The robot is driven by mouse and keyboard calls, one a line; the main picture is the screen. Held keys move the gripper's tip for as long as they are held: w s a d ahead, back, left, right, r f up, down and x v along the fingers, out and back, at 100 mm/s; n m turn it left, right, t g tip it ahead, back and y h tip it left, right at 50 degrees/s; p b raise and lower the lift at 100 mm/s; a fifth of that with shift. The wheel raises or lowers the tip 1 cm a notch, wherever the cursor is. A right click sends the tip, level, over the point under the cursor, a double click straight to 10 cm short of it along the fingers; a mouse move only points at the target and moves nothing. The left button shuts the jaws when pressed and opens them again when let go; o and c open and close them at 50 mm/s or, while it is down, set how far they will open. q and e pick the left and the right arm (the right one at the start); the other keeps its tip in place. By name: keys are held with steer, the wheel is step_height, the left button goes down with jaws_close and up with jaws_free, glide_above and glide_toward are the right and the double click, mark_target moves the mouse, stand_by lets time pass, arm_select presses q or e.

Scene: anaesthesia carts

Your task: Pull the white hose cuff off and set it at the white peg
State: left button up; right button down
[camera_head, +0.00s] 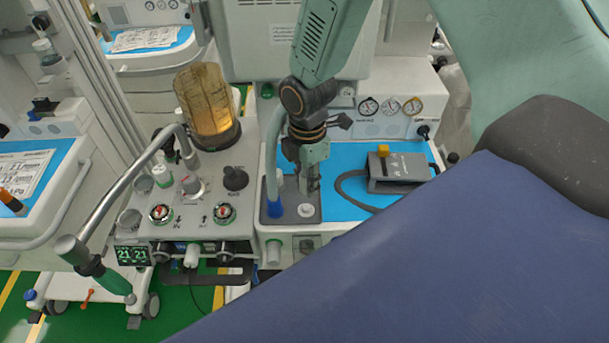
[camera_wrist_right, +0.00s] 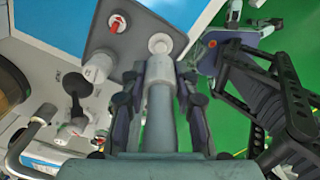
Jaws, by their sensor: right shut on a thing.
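My right gripper (camera_head: 309,188) points down over a small grey plate (camera_head: 318,214) on the cart. In the right wrist view its two fingers (camera_wrist_right: 161,100) are shut around a pale grey-white cylinder (camera_wrist_right: 161,115), which looks like the hose cuff. The white peg (camera_head: 306,210) stands on the plate just in front of the fingers. It also shows beyond the cylinder's far end in the wrist view (camera_wrist_right: 160,43). I cannot tell whether cylinder and peg touch. My left gripper is not in view.
A blue mat (camera_head: 350,205) with a grey device (camera_head: 398,170) and its dark cable lies right of the plate. A control panel (camera_head: 190,215) with dials and an amber canister (camera_head: 205,100) stand left. A metal bar with a green handle (camera_head: 110,278) juts forward.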

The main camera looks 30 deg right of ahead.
steer(key=shift+s+a+r, duration=0.2)
steer(key=shift+s+r, duration=0.05)
steer(key=shift+p, duration=0.35)
steer(key=shift+w+f, duration=0.25)
steer(key=shift+f, duration=0.1)
steer(key=shift+w+d+f+b, duration=0.15)
steer(key=shift+f+b, duration=0.45)
steer(key=shift+f, duration=0.3)
steer(key=shift+s+f+b, duration=0.25)
steer(key=shift+f+b, duration=0.15)
steer(key=shift+f, duration=0.2)
steer(key=shift+s+f+b, duration=0.1)
steer(key=shift+f+b, duration=0.3)
steer(key=shift+f, duration=0.55)
steer(key=shift+w+f+b, duration=0.3)
steer(key=shift+f, duration=0.1)
steer(key=shift+s+r, duration=0.2)
steer(key=shift+s, duration=0.05)
steer(key=shift+w, duration=0.1)
